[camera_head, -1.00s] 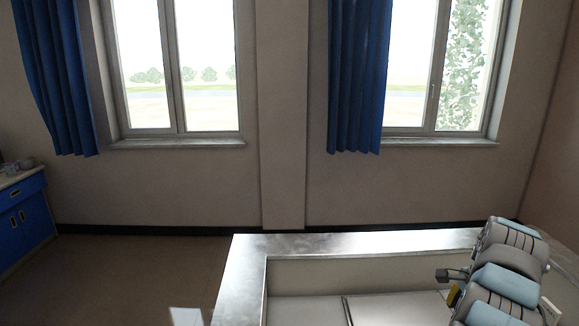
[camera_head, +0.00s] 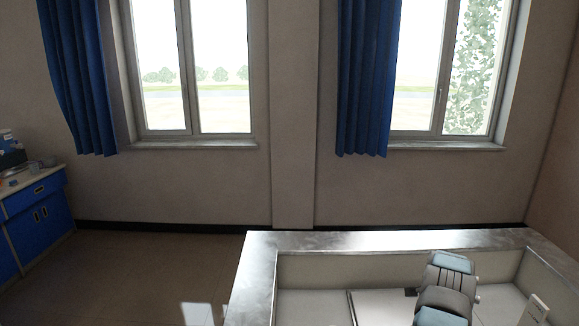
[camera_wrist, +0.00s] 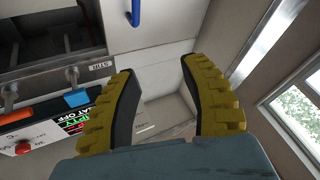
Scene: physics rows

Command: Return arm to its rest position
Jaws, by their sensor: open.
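My gripper (camera_wrist: 158,68) shows in the wrist view with its two yellow-and-black fingers spread wide apart. Nothing is between the fingers; a pale panel surface shows behind the gap. In the head view, my grey and light-blue arm stands at the lower right, over the metal-rimmed enclosure (camera_head: 262,262). The fingers cannot be made out in the head view.
In the wrist view, an apparatus with a red button (camera_wrist: 22,147), an orange tab (camera_wrist: 19,117) and a blue tab (camera_wrist: 76,98) is left of the fingers. A blue handle (camera_wrist: 135,12) is above. Blue drawers (camera_head: 38,225) stand far left; the floor (camera_head: 150,270) between is open.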

